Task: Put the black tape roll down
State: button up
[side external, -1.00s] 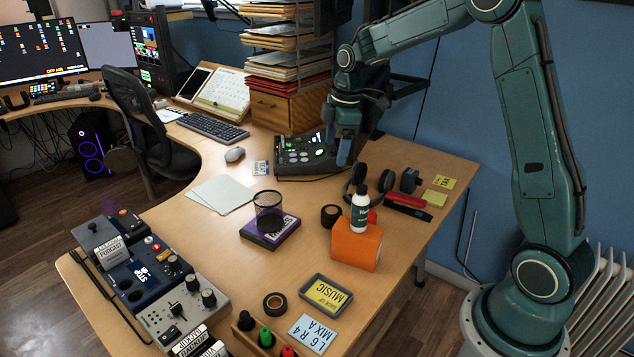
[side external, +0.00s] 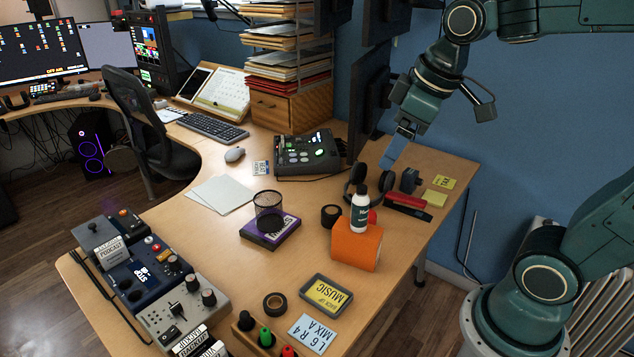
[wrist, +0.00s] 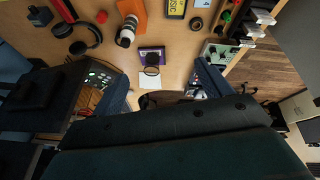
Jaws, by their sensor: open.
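One black tape roll (side external: 331,215) lies flat on the desk, just left of the orange block in the side view. A second dark roll with a tan core (side external: 274,304) lies near the front, left of the yellow label tray; it also shows in the wrist view (wrist: 196,23). My gripper (side external: 392,156) is in the air above the headphones at the back right, clear of both rolls. In the wrist view its fingers (wrist: 162,86) are wide apart with nothing held between them.
A white bottle (side external: 360,212) stands on the orange block (side external: 356,248). Headphones (side external: 370,187) lie behind it. A mesh cup (side external: 268,211) stands on a purple box (side external: 270,235). Dark monitors (side external: 368,95) stand close left of my gripper. Bare desk lies between the purple box and front roll.

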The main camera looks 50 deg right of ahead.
jog(key=s+a+f+m+t, duration=0.1)
jog(key=s+a+m, duration=0.1)
jog(key=s, duration=0.7)
jog(key=shift+f+m, duration=0.4)
jog(key=shift+m, duration=0.2)
